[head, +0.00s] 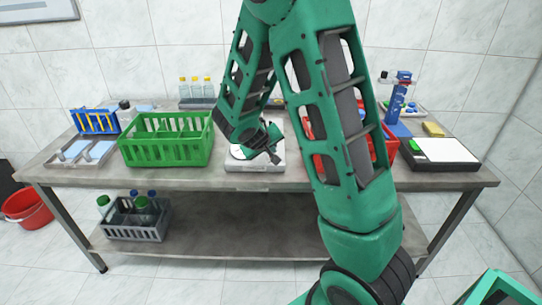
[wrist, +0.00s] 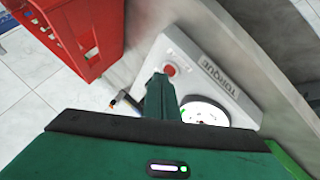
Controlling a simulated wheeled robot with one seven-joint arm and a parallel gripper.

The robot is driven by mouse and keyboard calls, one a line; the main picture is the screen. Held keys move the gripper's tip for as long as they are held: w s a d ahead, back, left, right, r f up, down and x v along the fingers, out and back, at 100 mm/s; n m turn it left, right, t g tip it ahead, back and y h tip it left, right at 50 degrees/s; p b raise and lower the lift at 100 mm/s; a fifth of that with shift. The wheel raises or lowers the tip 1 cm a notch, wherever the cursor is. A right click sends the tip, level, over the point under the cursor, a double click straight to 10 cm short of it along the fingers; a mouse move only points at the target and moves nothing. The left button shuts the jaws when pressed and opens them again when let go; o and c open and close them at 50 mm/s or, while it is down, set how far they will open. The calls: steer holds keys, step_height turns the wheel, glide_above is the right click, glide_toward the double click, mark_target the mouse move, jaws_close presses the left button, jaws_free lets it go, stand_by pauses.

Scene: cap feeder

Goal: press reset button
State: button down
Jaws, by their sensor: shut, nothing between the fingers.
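The white torque device (head: 255,167) sits near the front edge of the table, at the middle in the head view. In the head view my gripper hides the button. My gripper (head: 275,157) is shut and empty over the device. In the wrist view its fingertips (wrist: 159,78) appear just beside the button; contact cannot be told.
A red crate (wrist: 72,32) stands close beside the device; it also shows behind my arm in the head view (head: 390,152). A green crate (head: 165,155) stands left of the device. A black-and-white pad (head: 445,150) lies at the right, and a blue stand (head: 398,100) behind.

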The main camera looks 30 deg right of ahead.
stand_by(0.4)
steer(key=shift+r, duration=0.8)
steer(key=shift+r, duration=0.1)
steer(key=shift+r, duration=2.4)
steer(key=s+a+r+m+g+y, duration=0.1)
steer(key=s+g+y, duration=0.1)
steer(key=s, duration=0.9)
steer(key=s+a+r+m+g+y, duration=0.1)
steer(key=s+m+y, duration=0.1)
steer(key=s, duration=1)
steer(key=s+a+r+m+g+y, duration=0.2)
steer(key=s+y, duration=0.1)
steer(key=s, duration=0.9)
steer(key=shift+s+g+y, duration=0.15)
steer(key=shift+g+y, duration=0.15)
